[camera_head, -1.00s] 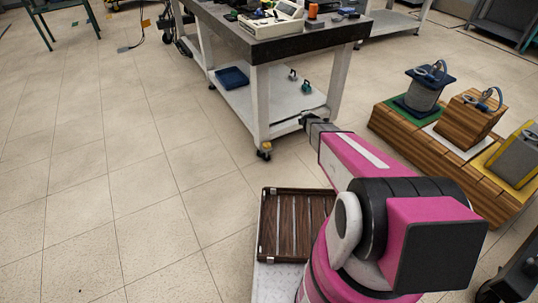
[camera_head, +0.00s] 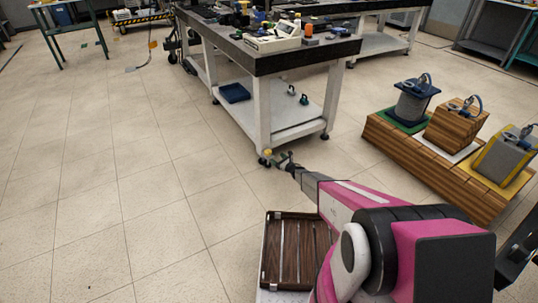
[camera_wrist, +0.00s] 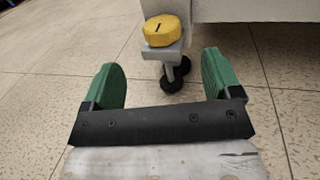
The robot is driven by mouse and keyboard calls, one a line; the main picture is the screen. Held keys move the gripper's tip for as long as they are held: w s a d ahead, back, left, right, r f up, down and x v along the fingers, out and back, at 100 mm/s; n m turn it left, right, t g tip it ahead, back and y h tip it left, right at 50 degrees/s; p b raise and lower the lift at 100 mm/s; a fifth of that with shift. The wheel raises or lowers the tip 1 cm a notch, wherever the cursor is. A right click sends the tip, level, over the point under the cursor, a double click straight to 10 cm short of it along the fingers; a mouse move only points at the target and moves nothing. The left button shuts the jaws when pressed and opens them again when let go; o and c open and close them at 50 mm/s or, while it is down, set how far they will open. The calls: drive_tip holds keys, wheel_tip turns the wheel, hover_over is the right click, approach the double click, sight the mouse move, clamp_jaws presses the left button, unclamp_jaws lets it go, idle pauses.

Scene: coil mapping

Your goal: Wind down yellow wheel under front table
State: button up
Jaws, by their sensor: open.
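The front table (camera_head: 262,105) has a dark top, pale legs and a low shelf. My gripper (camera_wrist: 165,80) is open and empty, its two green fingers spread on either side of the line toward the knob. The knob lies beyond the fingertips, not between them. In the head view my gripper (camera_head: 283,160) is close to the leg's foot.
A wooden crate (camera_head: 268,245) is near my arm. A wooden stand (camera_head: 400,147) with several coil blocks is at the right. A blue bin (camera_head: 234,93) sits on the table's low shelf. The floor at left is clear.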

sight(269, 152)
drive_tip(key=x, duration=0.9)
drive_tip(key=shift+w+a, duration=0.2)
drive_tip(key=shift+w, duration=0.1)
drive_tip(key=c, duration=0.9)
